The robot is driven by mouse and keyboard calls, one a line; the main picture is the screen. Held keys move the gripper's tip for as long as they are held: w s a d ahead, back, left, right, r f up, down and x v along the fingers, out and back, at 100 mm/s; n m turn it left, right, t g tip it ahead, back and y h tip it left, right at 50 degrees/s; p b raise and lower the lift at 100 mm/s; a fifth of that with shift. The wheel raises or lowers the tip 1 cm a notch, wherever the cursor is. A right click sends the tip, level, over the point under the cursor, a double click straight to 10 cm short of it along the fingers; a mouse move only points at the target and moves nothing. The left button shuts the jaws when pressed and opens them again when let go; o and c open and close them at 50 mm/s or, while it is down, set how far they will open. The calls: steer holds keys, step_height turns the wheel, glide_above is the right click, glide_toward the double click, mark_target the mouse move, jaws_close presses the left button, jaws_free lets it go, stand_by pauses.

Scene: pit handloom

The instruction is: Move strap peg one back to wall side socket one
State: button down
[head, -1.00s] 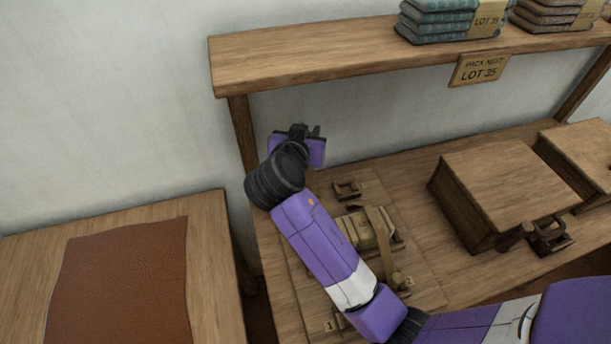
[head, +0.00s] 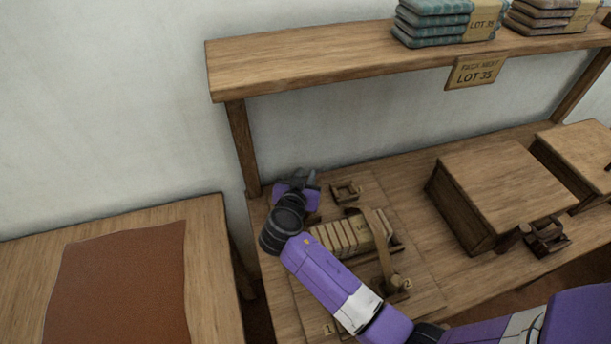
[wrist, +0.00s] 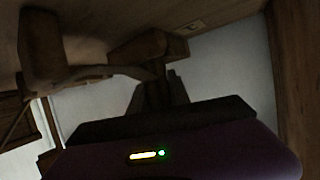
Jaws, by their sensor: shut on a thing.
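My gripper (head: 297,180) is low over the back left of the bench, near the shelf post. In the wrist view the fingers (wrist: 158,92) are shut on a brown wooden peg (wrist: 150,44), which I take as strap peg one; a strap (wrist: 95,73) runs from it to the left. The held peg is hidden in the head view. A small wooden socket (head: 345,191) stands on the wall side, right of my gripper; I see no number on it. Wall side socket one cannot be told for sure. Another strap (head: 381,245) crosses the bundle to a peg (head: 400,283) beside label 2.
A bundle of pale slabs (head: 345,237) lies on the board under my forearm. A shelf (head: 330,70) with folded cloth stacks overhangs the bench's back. A wooden box (head: 500,190) stands right. A table with a brown sheet (head: 120,285) is at left, across a gap.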

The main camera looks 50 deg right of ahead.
steer(key=shift+f, duration=0.2)
steer(key=c, duration=1.2)
jaws_free()
steer(key=shift+r, duration=0.1)
steer(key=shift+r, duration=0.1)
steer(key=shift+a+r, duration=0.1)
steer(key=b+v, duration=0.1)
steer(key=v, duration=1)
steer(key=shift+s+a+r, duration=0.15)
steer(key=shift+a, duration=0.15)
